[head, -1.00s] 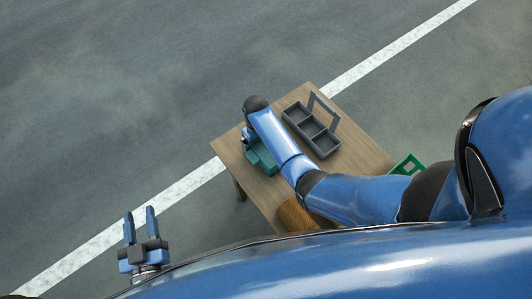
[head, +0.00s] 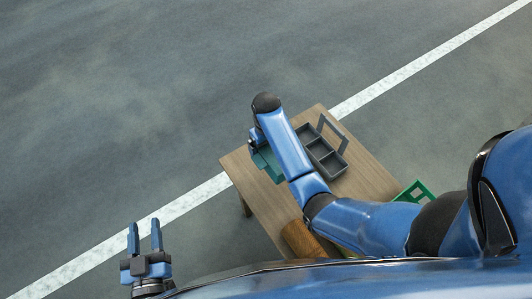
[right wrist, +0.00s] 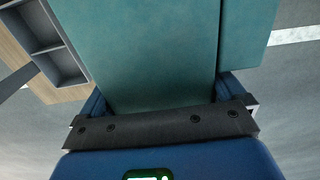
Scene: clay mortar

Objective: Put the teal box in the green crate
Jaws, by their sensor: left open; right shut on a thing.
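The teal box (head: 267,164) is at the left part of the wooden table in the head view, partly hidden by my right arm. In the right wrist view the teal box (right wrist: 150,50) fills the upper middle. My right gripper (head: 256,146) is shut on it, with a finger on each side. I cannot tell for sure how far the box is above the table. The green crate (head: 419,187) shows beyond the table's right edge, mostly hidden behind my right arm. My left gripper (head: 145,240) is open and empty, away from the table at lower left.
A grey divided tray with a handle (head: 342,166) stands on the wooden table (head: 366,178), close to my right forearm. It also shows in the right wrist view (right wrist: 65,68). A brown rounded thing (head: 300,240) lies near the table's front. Floor left of the table is clear.

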